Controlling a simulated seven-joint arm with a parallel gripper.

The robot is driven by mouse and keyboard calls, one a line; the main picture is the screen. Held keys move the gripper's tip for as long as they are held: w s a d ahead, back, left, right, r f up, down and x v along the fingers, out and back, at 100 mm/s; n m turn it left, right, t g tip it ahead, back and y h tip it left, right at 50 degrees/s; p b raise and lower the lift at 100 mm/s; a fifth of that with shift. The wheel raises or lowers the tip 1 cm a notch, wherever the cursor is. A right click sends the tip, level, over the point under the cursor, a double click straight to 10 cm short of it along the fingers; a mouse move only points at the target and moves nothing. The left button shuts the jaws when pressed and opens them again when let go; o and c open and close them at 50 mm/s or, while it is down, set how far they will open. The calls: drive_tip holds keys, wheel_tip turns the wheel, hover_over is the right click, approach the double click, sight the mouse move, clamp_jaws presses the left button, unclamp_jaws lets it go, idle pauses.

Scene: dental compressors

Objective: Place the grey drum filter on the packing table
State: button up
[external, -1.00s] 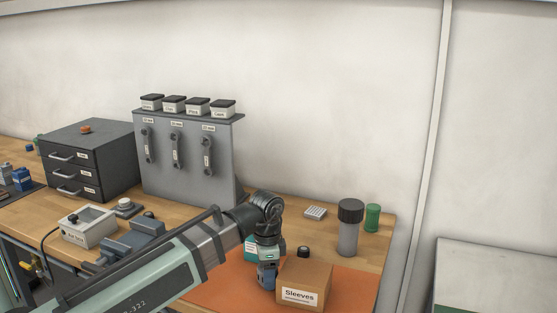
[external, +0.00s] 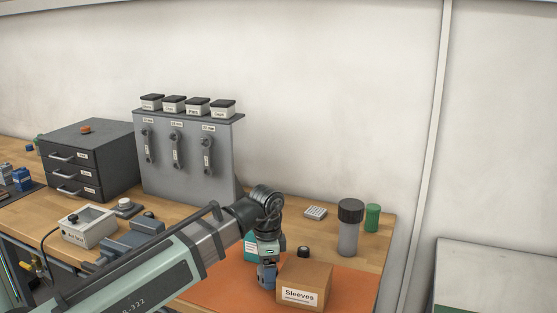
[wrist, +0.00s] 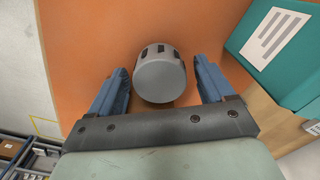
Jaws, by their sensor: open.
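The grey drum filter (wrist: 160,80) shows in the wrist view as a short grey cylinder with dark slots around its side. It rests on the orange mat (wrist: 85,25). My gripper (wrist: 162,75) is open, with one blue finger on each side of the drum and a gap to both. In the external view my gripper (external: 267,276) points down over the orange mat (external: 225,292), just left of the Sleeves box. The drum is hidden there. I cannot pick out a packing table for certain; a pale-topped surface (external: 500,262) stands at the far right.
The cardboard Sleeves box (external: 304,285) stands close on the right of my gripper. A teal box (wrist: 280,45) is near the right finger. A dark-capped grey cylinder (external: 348,230) and a green can (external: 372,217) stand at the bench's right end.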

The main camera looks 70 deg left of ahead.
drive_tip(key=shift+o, duration=0.2)
wheel_tip(320, 180, up, 11)
idle(0.4)
drive_tip(key=shift+f, duration=0.1)
idle(0.3)
drive_tip(key=shift+s+a+f+n, duration=0.1)
drive_tip(key=shift+f+n, duration=1.9)
drive_tip(key=shift+n, duration=1.75)
drive_tip(key=shift+w+a+f+n, duration=0.1)
drive_tip(key=shift+f+n, duration=1.85)
drive_tip(key=shift+n, duration=1.85)
drive_tip(key=shift+s+a+f+n, duration=0.1)
drive_tip(key=shift+f+n, duration=1.9)
drive_tip(key=shift+n, duration=1.75)
drive_tip(key=c, duration=1.1)
